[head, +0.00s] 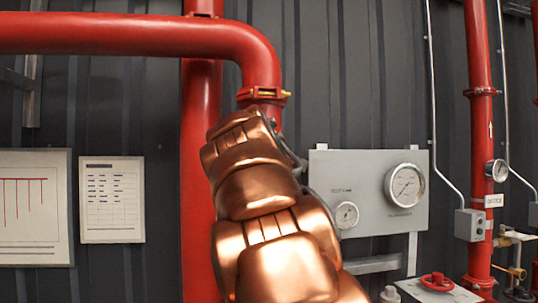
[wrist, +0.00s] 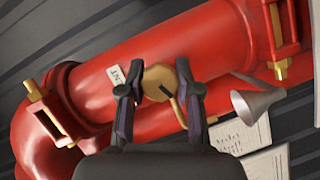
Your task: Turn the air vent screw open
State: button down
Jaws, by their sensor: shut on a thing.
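The air vent screw (wrist: 158,80) is a brass, flat-sided piece on the side of a thick red pipe (wrist: 95,85) in the wrist view. My gripper (wrist: 156,90) has one dark finger on each side of it and is shut on it. A thin bent brass tube hangs beside the right finger. A small white tag (wrist: 116,75) with lettering is on the pipe left of the screw. In the head view my copper-coloured arm hides the screw and my gripper.
A grey funnel (wrist: 258,101) is right of the gripper. Red clamps with brass bolts (wrist: 281,68) ring the pipe. In the head view, a grey gauge panel (head: 365,175) stands right of my arm, and a red handwheel (head: 437,282) is low at right.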

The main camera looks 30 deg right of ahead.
jog(key=shift+n, duration=0.6)
jog(key=shift+h, duration=0.3)
jog(key=c, duration=0.8)
grip_release()
jog(key=v, duration=1.2)
jog(key=shift+f, duration=0.15)
